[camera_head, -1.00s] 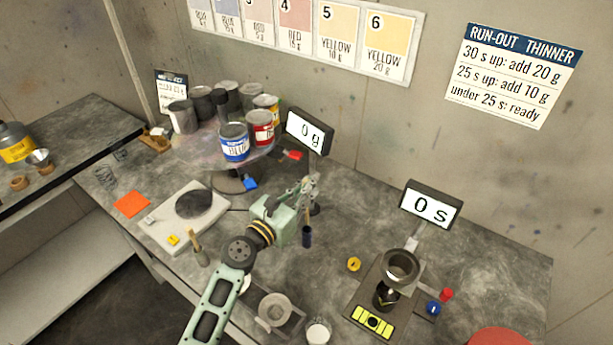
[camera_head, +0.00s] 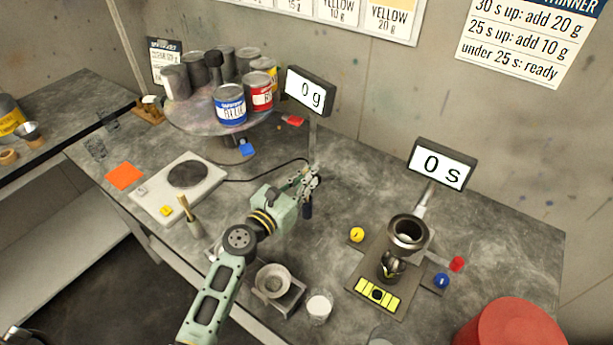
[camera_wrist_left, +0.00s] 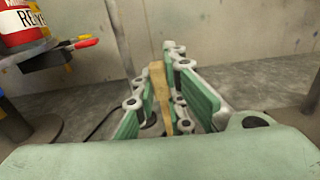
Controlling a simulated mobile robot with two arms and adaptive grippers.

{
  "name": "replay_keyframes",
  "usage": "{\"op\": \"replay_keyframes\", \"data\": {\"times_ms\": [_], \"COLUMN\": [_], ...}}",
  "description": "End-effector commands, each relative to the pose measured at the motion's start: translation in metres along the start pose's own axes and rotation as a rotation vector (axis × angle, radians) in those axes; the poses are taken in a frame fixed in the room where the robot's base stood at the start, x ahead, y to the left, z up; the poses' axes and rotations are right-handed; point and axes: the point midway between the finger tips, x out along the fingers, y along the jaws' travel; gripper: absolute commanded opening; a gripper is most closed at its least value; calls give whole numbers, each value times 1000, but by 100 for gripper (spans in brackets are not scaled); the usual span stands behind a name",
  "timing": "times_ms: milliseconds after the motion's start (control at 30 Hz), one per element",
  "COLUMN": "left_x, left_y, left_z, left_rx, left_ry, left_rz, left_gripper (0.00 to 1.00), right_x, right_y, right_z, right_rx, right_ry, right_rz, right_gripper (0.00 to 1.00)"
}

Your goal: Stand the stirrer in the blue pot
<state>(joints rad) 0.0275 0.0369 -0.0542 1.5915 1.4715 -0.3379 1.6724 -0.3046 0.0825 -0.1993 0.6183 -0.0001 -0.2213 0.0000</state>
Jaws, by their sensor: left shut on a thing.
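My left gripper (camera_head: 309,184) is shut on the stirrer, a flat pale wooden stick (camera_wrist_left: 158,92). In the left wrist view the stick stands nearly upright between the green finger pads. In the head view the fingers mostly hide it. The pot is hidden in the left wrist view.
A scale (camera_head: 150,198) and a wooden-handled tool (camera_head: 185,209) are to the left. The round can stand (camera_head: 180,125) and a display (camera_head: 309,91) are behind. The flow-cup stand (camera_head: 407,232) is to the right, with a white cup (camera_head: 319,308) in front. Bare table surrounds the pot.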

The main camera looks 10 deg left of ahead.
Motion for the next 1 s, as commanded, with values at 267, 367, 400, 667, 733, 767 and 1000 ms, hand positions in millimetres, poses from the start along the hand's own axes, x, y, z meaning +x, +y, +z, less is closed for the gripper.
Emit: {"op": "replay_keyframes", "data": {"times_ms": [267, 367, 400, 667, 733, 767, 1000], "left_x": [0, 0, 0, 0, 0, 0, 0], "left_y": [0, 0, 0, 0, 0, 0, 0], "left_z": [0, 0, 0, 0, 0, 0, 0], "left_rx": [0, 0, 0, 0, 0, 0, 0], "left_ry": [0, 0, 0, 0, 0, 0, 0], "left_rz": [0, 0, 0, 0, 0, 0, 0], "left_gripper": [16, 24, 28, 32, 32, 32, 32], "right_x": [0, 0, 0, 0, 0, 0, 0], "right_y": [0, -2, -2, -4, -4, -4, -4], "right_z": [-6, -6, -6, -7, -7, -7, -7], "right_rx": [-1, -1, -1, 0, 0, 0, 0], "right_ry": [9, 9, 9, 10, 10, 10, 9], "right_rz": [-1, -2, -2, -5, -5, -5, -4], "right_gripper": [72, 72, 72, 72, 72, 72, 72]}}
